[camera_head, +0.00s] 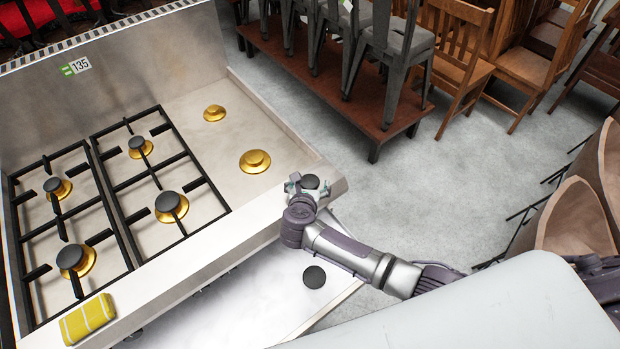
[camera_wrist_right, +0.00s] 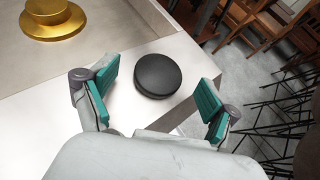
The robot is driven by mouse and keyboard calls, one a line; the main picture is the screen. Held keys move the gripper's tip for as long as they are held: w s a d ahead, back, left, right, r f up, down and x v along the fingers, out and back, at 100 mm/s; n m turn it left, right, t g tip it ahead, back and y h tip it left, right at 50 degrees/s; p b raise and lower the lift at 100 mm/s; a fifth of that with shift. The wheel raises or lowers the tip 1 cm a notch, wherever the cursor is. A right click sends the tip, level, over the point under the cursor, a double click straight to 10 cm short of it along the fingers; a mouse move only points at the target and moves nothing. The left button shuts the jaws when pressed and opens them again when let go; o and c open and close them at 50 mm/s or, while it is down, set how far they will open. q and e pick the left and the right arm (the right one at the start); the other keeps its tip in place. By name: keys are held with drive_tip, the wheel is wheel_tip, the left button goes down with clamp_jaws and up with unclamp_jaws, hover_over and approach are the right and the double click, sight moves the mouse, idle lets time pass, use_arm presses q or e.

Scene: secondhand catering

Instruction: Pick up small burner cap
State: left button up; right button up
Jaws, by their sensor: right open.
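A small black round burner cap (camera_head: 310,181) lies on the stove's front right corner ledge. In the right wrist view the cap (camera_wrist_right: 158,75) sits between my two teal fingertips, with gaps on both sides. My right gripper (camera_head: 307,186) is open and empty over that corner; its fingers (camera_wrist_right: 160,88) do not appear to touch the cap. A second black cap (camera_head: 314,277) lies on the pale surface below the stove front. My left gripper is not in view.
The stove (camera_head: 195,110) has two bare brass burners (camera_head: 255,161) on its right, and several capped burners under black grates.

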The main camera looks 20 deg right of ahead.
drive_tip(key=shift+w+d+f, duration=0.15)
drive_tip(key=shift+w+f, duration=0.05)
drive_tip(key=shift+w, duration=0.05)
drive_tip(key=shift+c, duration=0.2)
drive_tip(key=shift+s+r, duration=0.1)
drive_tip(key=shift+c, duration=1.3)
drive_tip(key=c, duration=1.1)
drive_tip(key=shift+r, duration=0.1)
